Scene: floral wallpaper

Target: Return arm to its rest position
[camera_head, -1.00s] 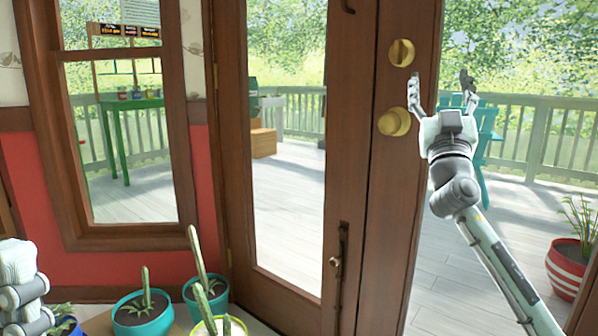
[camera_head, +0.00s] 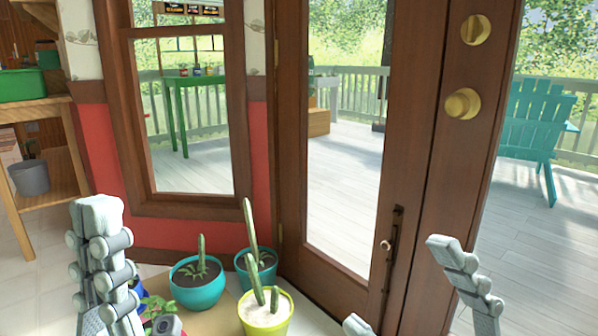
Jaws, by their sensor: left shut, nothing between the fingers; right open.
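My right gripper (camera_head: 396,282) shows at the lower right, in front of the wooden door (camera_head: 340,200). Its two grey fingers are spread wide with nothing between them; one is mostly cut off by the bottom edge. My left gripper (camera_head: 98,215) stands upright at the lower left with its fingers together and holds nothing. The rest of both arms is below the picture.
Potted cacti stand between the grippers: a teal pot (camera_head: 198,290), another teal pot (camera_head: 255,270) behind it and a yellow pot (camera_head: 265,315). A wooden shelf (camera_head: 45,165) is at the left. The teal chair (camera_head: 535,120) is on the deck beyond the door.

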